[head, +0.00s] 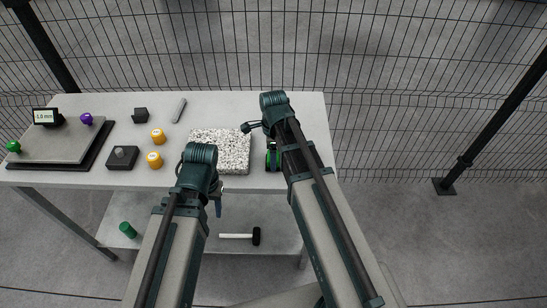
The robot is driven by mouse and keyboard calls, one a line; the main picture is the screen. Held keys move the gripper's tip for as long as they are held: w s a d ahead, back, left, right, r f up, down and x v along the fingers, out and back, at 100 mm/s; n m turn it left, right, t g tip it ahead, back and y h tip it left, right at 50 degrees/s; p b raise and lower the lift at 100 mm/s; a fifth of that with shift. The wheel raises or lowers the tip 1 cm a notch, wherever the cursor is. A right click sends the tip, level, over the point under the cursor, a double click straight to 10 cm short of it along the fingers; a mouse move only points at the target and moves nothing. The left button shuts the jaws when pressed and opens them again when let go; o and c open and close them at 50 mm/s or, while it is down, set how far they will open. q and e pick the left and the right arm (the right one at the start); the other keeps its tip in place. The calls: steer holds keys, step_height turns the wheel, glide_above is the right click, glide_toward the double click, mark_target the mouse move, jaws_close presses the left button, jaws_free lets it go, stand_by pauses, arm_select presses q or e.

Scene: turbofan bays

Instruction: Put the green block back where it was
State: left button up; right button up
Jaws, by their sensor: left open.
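No plain green block stands out. A green and black item (272,156) sits on the table beside the granite plate, partly hidden by my right arm.
A speckled granite plate (222,150) lies on the table. A grey plate (62,143) with green and purple knobs and a display is at left. Orange pieces (154,159), a dark box (122,157) and a grey bar (179,110) lie between. A hammer (240,237) is below. Mesh fence stands behind.

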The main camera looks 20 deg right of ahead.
steer(key=shift+f, duration=0.1)
steer(key=shift+f, duration=0.15)
steer(key=o, duration=1.1)
steer(key=shift+r, duration=0.25)
step_height(320, 180, up, 12)
steer(key=p, duration=1.2)
